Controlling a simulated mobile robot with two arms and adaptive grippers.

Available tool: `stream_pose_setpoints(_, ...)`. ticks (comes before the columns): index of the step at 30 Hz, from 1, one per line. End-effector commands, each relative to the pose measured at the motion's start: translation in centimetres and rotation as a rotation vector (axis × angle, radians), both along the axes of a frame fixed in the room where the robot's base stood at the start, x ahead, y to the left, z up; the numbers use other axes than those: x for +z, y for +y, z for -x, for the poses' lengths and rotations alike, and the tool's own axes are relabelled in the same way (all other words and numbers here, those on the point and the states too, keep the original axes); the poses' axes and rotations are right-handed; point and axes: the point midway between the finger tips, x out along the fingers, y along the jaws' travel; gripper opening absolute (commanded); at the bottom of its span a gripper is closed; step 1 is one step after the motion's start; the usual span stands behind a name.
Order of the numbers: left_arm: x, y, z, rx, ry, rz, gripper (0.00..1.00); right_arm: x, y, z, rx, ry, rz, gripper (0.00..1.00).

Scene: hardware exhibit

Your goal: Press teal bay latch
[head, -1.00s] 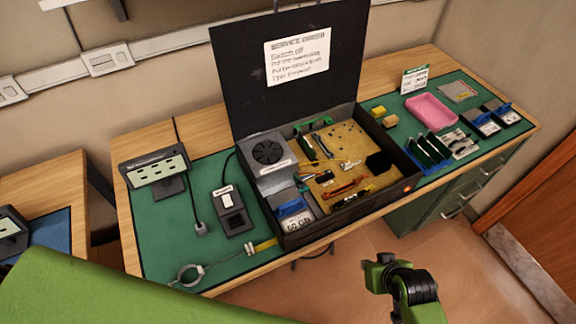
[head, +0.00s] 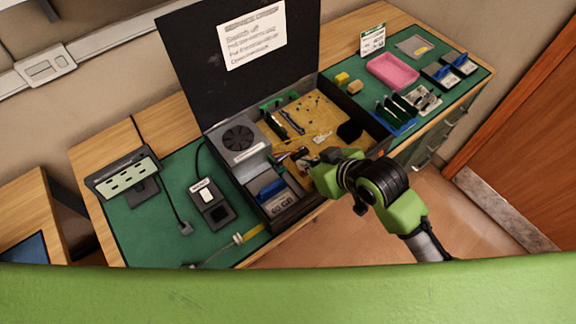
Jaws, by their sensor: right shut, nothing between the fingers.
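The black open case (head: 288,221) stands on the green mat with its lid up. A drive bay at its front left holds a drive with a blue tab (head: 271,189). A small teal piece (head: 277,166), which may be the bay latch, shows just behind the blue tab. It is too small to tell its position. My right gripper (head: 306,163) is over the front of the case, just right of the teal piece and apparently apart from it. It is shut and empty, and it hides part of the board and wires. My left gripper is not in view.
A power switch box (head: 210,205) and a grey panel with slots (head: 128,175) stand left of the case. A pink tray (head: 394,71), green cards and drives lie to the right. The raised lid (head: 200,60) blocks the back.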

Motion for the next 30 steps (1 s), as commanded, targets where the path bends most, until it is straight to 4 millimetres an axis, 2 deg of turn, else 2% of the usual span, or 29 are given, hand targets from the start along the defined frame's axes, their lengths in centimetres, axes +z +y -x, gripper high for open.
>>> stream_pose_setpoints(7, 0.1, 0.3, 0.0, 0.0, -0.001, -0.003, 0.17, -0.3, 0.2, -0.3, -0.001, 0.001, -0.001, 0.0)
stream_pose_setpoints(11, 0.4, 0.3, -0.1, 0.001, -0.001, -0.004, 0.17, -1.3, 0.8, -1.1, -0.003, 0.004, -0.002, 0.0)
stream_pose_setpoints(25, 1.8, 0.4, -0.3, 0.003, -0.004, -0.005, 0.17, -7.2, 4.3, -5.9, -0.001, 0.002, 0.0, 0.0)
stream_pose_setpoints(30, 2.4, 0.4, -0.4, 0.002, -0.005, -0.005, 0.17, -9.8, 4.1, -5.6, -0.001, 0.003, 0.001, 0.0)
